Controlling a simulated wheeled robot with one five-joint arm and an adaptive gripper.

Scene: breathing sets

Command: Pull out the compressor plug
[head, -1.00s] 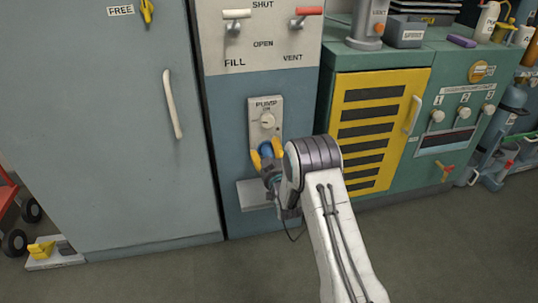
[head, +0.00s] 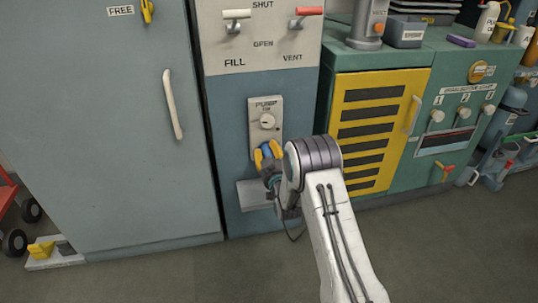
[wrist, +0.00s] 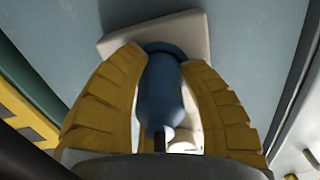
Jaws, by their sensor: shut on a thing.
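The blue plug (wrist: 160,95) sits between the two yellow fingers of my gripper (wrist: 160,85) in the wrist view. My gripper is shut on it, one finger on each side. The plug's far end meets a dark blue ring on a pale plate (wrist: 118,42); I cannot tell how deep it sits. A dark cable leaves its near end. In the head view my gripper (head: 267,155) is at the lower part of the pump panel (head: 265,104), and a little of the blue plug (head: 267,150) shows between the fingers.
A round knob (head: 267,121) is on the pump panel above my gripper. A pale ledge (head: 254,195) is below it. The grey door (head: 110,130) with a white handle is at the left, and a yellow vented door (head: 345,150) is at the right. The floor in front is clear.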

